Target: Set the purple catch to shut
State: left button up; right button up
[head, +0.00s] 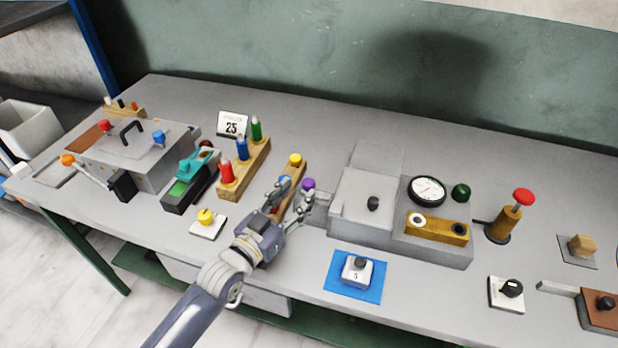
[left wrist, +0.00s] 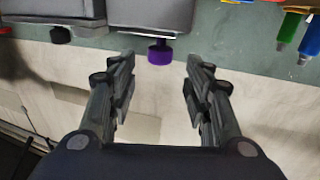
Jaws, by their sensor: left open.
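The purple catch knob (head: 308,184) sits on the left side of a grey press box (head: 362,205) with a closed-looking lid and a black knob. My left gripper (head: 297,191) is open, with its fingertips close to the purple knob. In the left wrist view the purple knob (left wrist: 160,54) lies ahead, in the gap between the two open fingers (left wrist: 161,68). I cannot tell whether the fingers touch it. The catch's position is hard to read, since the gripper partly covers that area. My right gripper is not in view.
A wooden rack with red, blue and green handles (head: 243,170) stands left of the gripper. A yellow-knobbed wooden block (head: 295,161) is close beside it. A gauge (head: 427,190) and a red plunger (head: 523,197) are on the right. A blue mat (head: 340,289) lies in front.

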aim_at(305, 186)
pick_arm(q)
jog(key=x, duration=0.3)
jog(key=shift+w+d, duration=0.25)
jog(key=shift+w, duration=0.1)
jog(key=shift+p+x, duration=0.35)
jog(key=shift+x, duration=0.75)
jog(key=shift+f, duration=0.1)
jog(key=c, duration=0.8)
grip_shut()
jog(key=d, duration=0.1)
jog(key=s+d, duration=0.1)
jog(key=d, duration=0.1)
jog(key=shift+d+p, duration=0.15)
jog(key=shift+p, duration=0.15)
jog(key=shift+d, duration=0.15)
jog(key=shift+f, duration=0.2)
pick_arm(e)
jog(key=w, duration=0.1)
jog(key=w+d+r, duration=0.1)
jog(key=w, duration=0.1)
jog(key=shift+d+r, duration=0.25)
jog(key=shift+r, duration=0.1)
